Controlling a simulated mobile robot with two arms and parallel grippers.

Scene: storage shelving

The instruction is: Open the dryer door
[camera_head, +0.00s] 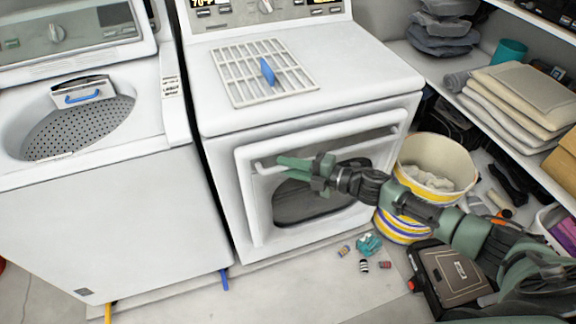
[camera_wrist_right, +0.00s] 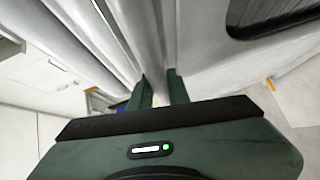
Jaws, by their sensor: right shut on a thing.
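The white dryer (camera_head: 310,85) stands in the middle of the head view. Its front door (camera_head: 258,205) has a dark window and a pale handle bar (camera_head: 362,138) across its top. The door looks shut or nearly so; I cannot tell if there is a small gap. My right gripper (camera_head: 290,163) reaches in from the right and is shut on the handle bar near its left end. In the right wrist view, the pale bar (camera_wrist_right: 154,60) runs between the two green fingers of my right gripper (camera_wrist_right: 160,88). My left gripper is out of view.
A white washer (camera_head: 100,220) stands left of the dryer. A striped bucket (camera_head: 440,150) and a dark case (camera_head: 448,272) stand to the right, beside my arm. Small items (camera_head: 369,245) lie on the floor before the dryer. The floor at front centre is otherwise clear.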

